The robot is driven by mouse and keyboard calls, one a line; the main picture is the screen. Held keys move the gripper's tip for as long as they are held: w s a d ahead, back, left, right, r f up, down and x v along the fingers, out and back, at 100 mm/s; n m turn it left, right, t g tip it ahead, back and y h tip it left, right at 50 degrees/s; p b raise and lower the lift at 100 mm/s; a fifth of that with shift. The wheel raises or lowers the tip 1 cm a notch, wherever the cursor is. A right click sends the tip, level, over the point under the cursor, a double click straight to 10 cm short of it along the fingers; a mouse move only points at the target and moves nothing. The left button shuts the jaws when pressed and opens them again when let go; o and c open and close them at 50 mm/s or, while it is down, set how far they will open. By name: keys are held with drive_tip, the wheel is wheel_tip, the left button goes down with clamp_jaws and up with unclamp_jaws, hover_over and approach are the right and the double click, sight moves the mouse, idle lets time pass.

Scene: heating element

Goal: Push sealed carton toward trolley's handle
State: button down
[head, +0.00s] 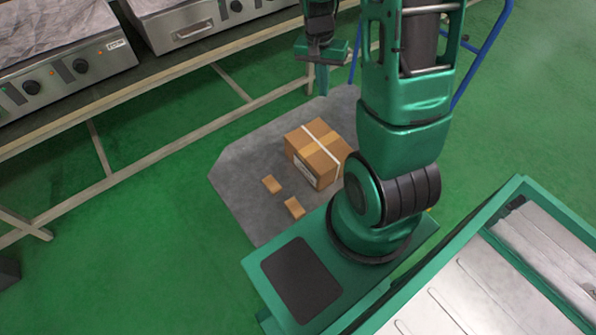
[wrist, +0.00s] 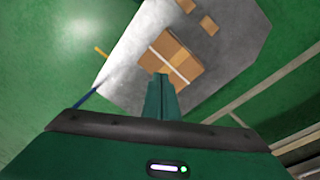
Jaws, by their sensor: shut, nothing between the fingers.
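The sealed carton (head: 310,150) is a brown box with a white strap and a label on its side. It sits on the grey platform of the trolley (head: 240,160); my arm covers part of its right side in the head view. The trolley's blue handle (head: 487,58) rises at the upper right, partly behind my arm. My gripper (head: 322,85) is above the floor and platform's far end, beyond the carton in the head view. In the wrist view its shut fingers (wrist: 161,80) overlap the near edge of the carton (wrist: 178,58); I cannot tell whether they touch it.
Two small brown boxes (head: 272,184) (head: 294,208) lie on the platform near the carton. A long workbench (head: 150,85) with metal appliances runs along the upper left. A green-framed metal surface (head: 460,290) fills the lower right. Green floor is open at left.

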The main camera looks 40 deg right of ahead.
drive_tip(key=w+a+f+m, duration=0.15)
drive_tip(key=w+f, duration=0.25)
drive_tip(key=f, duration=0.6)
drive_tip(key=w+f+m, duration=0.2)
drive_tip(key=w+f, duration=0.1)
drive_tip(key=f, duration=0.7)
drive_tip(key=a+f+m, duration=0.1)
drive_tip(key=f, duration=0.8)
drive_tip(key=a+f+m+y, duration=0.1)
drive_tip(key=a+f, duration=0.1)
drive_tip(key=f, duration=0.8)
drive_tip(key=a+f+m, duration=0.1)
drive_tip(key=a+f, duration=0.1)
drive_tip(key=f, duration=0.8)
drive_tip(key=shift+s+a+t+y, duration=0.15)
drive_tip(key=shift+s+t+y, duration=0.05)
drive_tip(key=shift+t+y, duration=0.1)
drive_tip(key=shift+d, duration=2)
drive_tip(key=shift+w+d, duration=0.1)
drive_tip(key=shift+d, duration=0.05)
